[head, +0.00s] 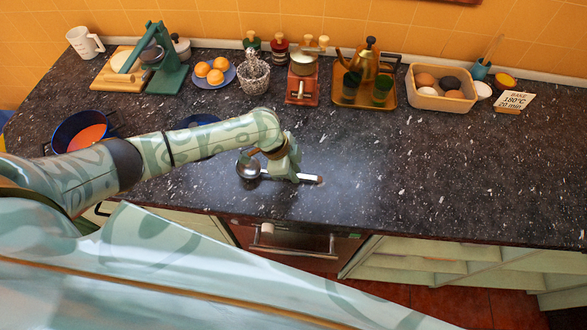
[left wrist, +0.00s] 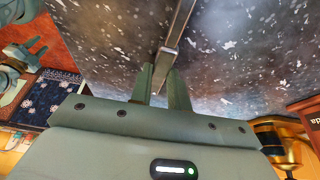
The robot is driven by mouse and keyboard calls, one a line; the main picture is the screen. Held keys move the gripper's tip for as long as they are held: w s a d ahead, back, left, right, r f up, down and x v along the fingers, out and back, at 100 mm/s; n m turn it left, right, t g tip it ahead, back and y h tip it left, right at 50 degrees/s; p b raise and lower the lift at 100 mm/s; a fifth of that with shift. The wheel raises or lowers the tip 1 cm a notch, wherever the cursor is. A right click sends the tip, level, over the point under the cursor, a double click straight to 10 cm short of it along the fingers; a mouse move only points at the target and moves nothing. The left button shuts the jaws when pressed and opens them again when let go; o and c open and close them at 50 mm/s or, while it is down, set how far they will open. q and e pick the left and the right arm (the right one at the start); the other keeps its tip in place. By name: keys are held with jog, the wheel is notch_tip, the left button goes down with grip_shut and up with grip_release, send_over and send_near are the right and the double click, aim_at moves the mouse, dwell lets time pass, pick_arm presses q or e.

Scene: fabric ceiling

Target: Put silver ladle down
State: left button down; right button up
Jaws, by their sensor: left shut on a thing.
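The silver ladle has a round bowl (head: 248,168) on the left and a handle reaching right to a brown tip (head: 319,179) in the head view. My left gripper (head: 285,176) is shut on its handle, over the front part of the dark speckled countertop (head: 420,170). In the left wrist view, the silver handle (left wrist: 179,25) runs up from my left gripper's fingertips (left wrist: 165,68). The ladle lies roughly level, close over or on the counter; I cannot tell if it touches.
A blue pot with orange contents (head: 88,136) stands at the left. A red grinder (head: 302,80), a tray with a brass kettle (head: 368,62) and a box of eggs (head: 442,88) line the back. The counter right of the ladle is clear.

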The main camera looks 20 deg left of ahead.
pick_arm(q)
jog(key=c, duration=1.3)
grip_release()
jog(key=shift+o, duration=0.2)
jog(key=shift+r, duration=0.1)
jog(key=p+v, duration=0.3)
jog(key=v, duration=1.3)
jog(key=shift+a, duration=0.15)
jog(key=shift+s, duration=0.1)
